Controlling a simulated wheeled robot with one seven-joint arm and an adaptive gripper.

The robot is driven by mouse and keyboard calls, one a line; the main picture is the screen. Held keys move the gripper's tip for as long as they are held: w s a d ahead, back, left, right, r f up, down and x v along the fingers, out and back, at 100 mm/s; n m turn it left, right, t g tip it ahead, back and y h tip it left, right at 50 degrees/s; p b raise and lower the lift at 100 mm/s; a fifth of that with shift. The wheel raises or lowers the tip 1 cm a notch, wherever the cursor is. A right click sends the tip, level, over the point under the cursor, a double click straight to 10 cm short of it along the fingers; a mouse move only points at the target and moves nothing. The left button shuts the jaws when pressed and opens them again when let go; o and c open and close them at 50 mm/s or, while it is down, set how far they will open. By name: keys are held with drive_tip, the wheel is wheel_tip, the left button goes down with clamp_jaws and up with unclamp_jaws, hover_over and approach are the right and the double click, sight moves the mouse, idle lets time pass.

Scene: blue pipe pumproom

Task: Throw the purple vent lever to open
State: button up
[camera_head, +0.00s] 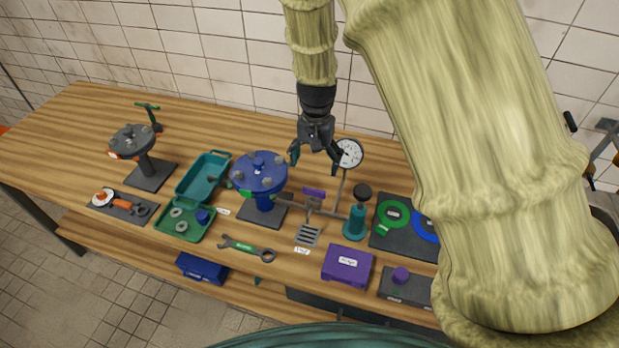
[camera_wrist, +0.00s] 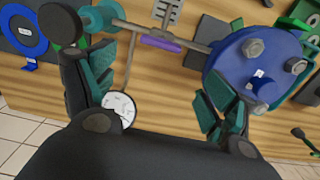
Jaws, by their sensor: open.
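The purple vent lever (camera_head: 314,193) sits on a grey pipe fitting between the blue flange and the teal valve body. It also shows in the wrist view (camera_wrist: 161,44), lying across the grey pipe at the upper middle. My gripper (camera_head: 315,160) hangs above and behind the lever, pointing down. In the wrist view my gripper (camera_wrist: 160,110) has its teal-padded fingers wide apart, with nothing between them. The lever lies beyond the fingertips, apart from them. A slotted grey vent plate (camera_head: 307,234) with a white label lies in front of the lever.
A round gauge (camera_head: 350,153) on a thin stem stands just right of my gripper. The blue flange (camera_head: 259,172) stands left, the teal valve (camera_head: 356,222) right. A purple box (camera_head: 347,266) lies in front.

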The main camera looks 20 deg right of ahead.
sight(314, 190)
drive_tip(key=f+b, duration=0.1)
drive_tip(key=f, duration=0.1)
drive_tip(key=f+b, duration=0.1)
drive_tip(key=f, duration=0.2)
drive_tip(key=f+b, duration=0.1)
drive_tip(key=f, duration=0.2)
drive_tip(key=shift+s+a+f, duration=0.1)
drive_tip(key=shift+a+f, duration=0.05)
drive_tip(key=shift+a, duration=0.1)
drive_tip(key=shift+s+f, duration=0.1)
drive_tip(key=shift+f, duration=0.2)
drive_tip(key=shift+s+f+b, duration=0.3)
drive_tip(key=shift+s+b, duration=0.2)
drive_tip(key=shift+b, duration=0.15)
drive_tip(key=shift+w+f, duration=0.3)
drive_tip(key=shift+s+r, duration=0.2)
drive_tip(key=shift+c, duration=1.2)
drive_tip(key=c, duration=0.8)
